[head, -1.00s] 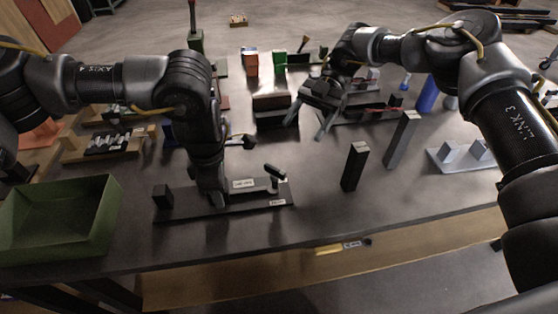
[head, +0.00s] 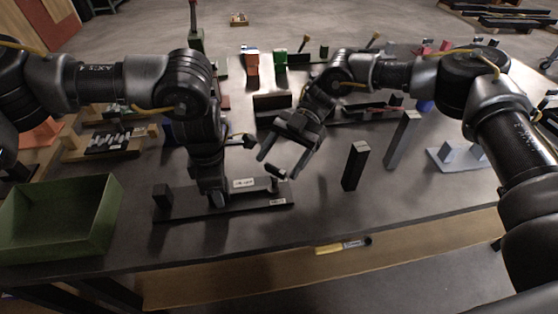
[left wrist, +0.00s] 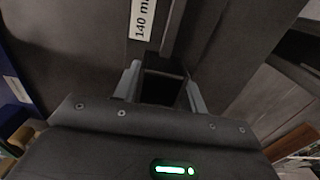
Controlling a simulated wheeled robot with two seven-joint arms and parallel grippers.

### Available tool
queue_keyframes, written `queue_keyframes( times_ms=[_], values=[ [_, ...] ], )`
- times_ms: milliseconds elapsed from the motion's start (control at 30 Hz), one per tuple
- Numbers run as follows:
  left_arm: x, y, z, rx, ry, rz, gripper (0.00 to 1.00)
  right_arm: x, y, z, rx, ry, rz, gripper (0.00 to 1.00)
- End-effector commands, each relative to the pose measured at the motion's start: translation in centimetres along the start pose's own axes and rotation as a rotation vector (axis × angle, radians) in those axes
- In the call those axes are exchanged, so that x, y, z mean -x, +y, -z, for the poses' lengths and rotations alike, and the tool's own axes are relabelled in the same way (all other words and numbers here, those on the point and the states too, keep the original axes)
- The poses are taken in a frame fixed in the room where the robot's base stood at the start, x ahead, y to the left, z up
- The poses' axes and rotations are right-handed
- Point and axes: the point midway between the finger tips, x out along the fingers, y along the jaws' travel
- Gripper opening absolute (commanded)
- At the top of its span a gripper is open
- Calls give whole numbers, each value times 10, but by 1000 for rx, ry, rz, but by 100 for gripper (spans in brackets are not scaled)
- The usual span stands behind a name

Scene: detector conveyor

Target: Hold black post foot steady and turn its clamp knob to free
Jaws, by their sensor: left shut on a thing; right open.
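My left gripper (head: 212,200) points down onto a black base plate (head: 180,211) at the table's front. In the left wrist view my left gripper (left wrist: 163,92) is shut on a black block (left wrist: 162,84), seemingly the post foot. In the head view that block is mostly hidden by the gripper. The clamp knob (head: 275,172), a small dark T-shaped bar on a short stem, stands at the plate's right end. My right gripper (head: 281,164) is open, its fingertips above and around the knob as pictured; whether they touch it I cannot tell.
A green tray (head: 85,235) is at the front left. A black upright post (head: 355,166) and a grey one (head: 403,140) stand to the right. A yellow marker (head: 330,248) lies below the front edge.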

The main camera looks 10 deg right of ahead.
Motion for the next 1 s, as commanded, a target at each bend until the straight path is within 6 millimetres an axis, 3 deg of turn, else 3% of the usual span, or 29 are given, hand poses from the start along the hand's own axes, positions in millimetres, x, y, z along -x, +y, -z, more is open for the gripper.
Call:
queue_keyframes(
  times_ms=[433,767,1000],
  values=[
    [1,0,0,0,0,-1,0,-11,0,1,0,0,-2,71],
    [1,0,0,0,-1,-1,0,-11,0,1,0,0,-1,28],
    [1,0,0,0,-1,-1,0,-12,1,0,7,-1,19,26]
  ],
)
